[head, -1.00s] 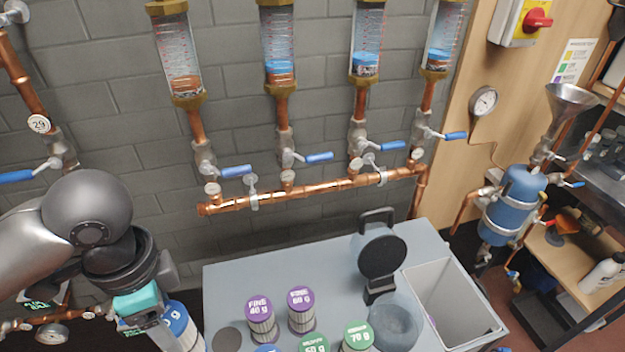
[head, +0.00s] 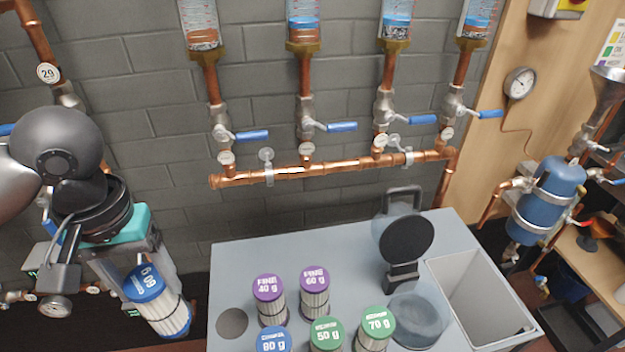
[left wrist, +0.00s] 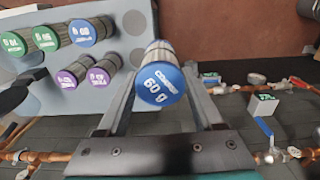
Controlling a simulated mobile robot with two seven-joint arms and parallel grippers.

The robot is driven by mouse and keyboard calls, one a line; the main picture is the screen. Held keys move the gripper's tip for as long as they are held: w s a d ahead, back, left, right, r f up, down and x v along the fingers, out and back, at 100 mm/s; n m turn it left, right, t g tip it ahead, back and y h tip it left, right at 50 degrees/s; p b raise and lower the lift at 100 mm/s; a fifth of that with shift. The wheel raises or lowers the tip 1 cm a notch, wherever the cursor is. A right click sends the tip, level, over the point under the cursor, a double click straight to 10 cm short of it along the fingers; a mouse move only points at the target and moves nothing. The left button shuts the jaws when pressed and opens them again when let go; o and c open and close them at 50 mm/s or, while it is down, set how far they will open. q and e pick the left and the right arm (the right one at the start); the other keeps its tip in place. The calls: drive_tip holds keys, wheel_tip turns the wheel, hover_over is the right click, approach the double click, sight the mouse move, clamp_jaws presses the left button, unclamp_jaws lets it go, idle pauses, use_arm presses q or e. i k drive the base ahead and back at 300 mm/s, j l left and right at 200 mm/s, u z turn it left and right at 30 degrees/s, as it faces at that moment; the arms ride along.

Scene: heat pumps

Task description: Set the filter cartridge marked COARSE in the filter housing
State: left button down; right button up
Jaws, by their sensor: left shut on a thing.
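My left gripper (head: 148,272) is shut on a blue-capped, pleated white filter cartridge (head: 172,314), tilted and held left of the bench. In the left wrist view its cap (left wrist: 160,85) reads COARSE 60 g, between the two fingers. The filter housing on the bench shows a round grey bowl (head: 418,318) with its black round lid (head: 406,240) swung up behind it. The bowl's inside is hard to make out. Another blue-capped cartridge (head: 274,342), marked 80 g, stands at the front of the bench. My right gripper is not in view.
Two purple FINE cartridges (head: 269,290) and two green ones (head: 326,333) stand on the grey bench (head: 350,262), left of the housing. A bare dark round spot (head: 232,323) is at the left. An open grey bin (head: 445,272) stands right. Copper pipes (head: 335,166) run behind.

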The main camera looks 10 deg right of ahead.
sight(413, 320)
drive_tip(key=l+z, duration=0.1)
drive_tip(key=z, duration=0.85)
drive_tip(key=l+z, duration=0.2)
drive_tip(key=l, duration=0.5)
